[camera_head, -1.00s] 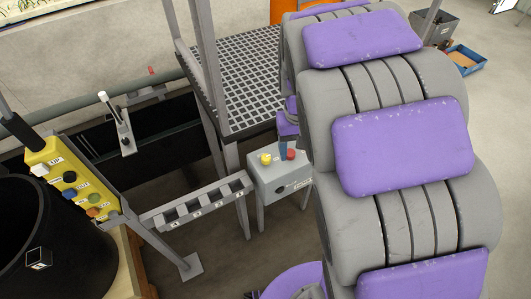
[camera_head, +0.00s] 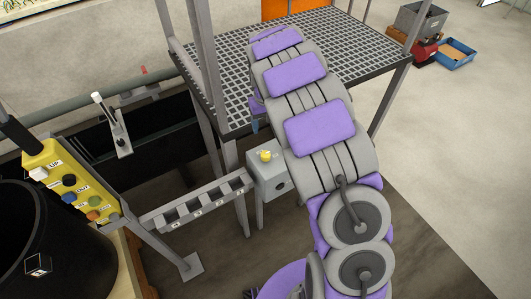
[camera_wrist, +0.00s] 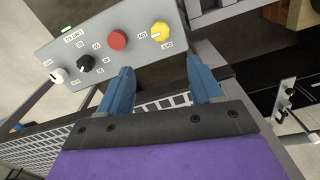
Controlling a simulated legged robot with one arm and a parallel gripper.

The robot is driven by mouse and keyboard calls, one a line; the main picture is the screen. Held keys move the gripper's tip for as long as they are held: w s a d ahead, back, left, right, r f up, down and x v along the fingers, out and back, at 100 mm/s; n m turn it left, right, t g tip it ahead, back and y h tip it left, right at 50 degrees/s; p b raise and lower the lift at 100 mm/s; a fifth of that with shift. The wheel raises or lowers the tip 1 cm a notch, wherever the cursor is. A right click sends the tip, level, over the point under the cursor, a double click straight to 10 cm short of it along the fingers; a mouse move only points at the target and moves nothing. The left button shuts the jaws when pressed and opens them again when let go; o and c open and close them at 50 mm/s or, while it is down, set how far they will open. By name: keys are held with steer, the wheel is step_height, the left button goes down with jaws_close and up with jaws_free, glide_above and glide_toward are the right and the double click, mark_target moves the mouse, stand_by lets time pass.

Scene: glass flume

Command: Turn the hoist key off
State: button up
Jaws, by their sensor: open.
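A grey control box (camera_head: 266,184) stands on legs at the middle of the head view, its right part hidden behind my arm. In the wrist view, the box's face (camera_wrist: 100,32) carries a yellow knob (camera_wrist: 161,31), a red button (camera_wrist: 117,40), a black knob (camera_wrist: 86,63) and a white-topped control (camera_wrist: 58,75). Their small labels are not clearly readable, so I cannot tell which is the hoist key. My gripper (camera_wrist: 161,84) is open and empty, its blue fingers spread below the red button and yellow knob, with no contact visible. In the head view only a finger shows.
A yellow pendant (camera_head: 60,170) with several coloured buttons is at the left, above a black drum (camera_head: 60,235). A slotted grey rail (camera_head: 190,212) runs toward the box. A grated platform (camera_head: 215,70) stands behind on posts. Open floor (camera_head: 450,150) lies to the right.

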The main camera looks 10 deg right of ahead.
mark_target(266, 154)
step_height(266, 154, down, 16)
steer(key=shift+f+b, duration=0.1)
steer(key=shift+b, duration=1.1)
steer(key=shift+c, duration=0.5)
steer(key=c, duration=0.9)
steer(key=shift+c, duration=0.2)
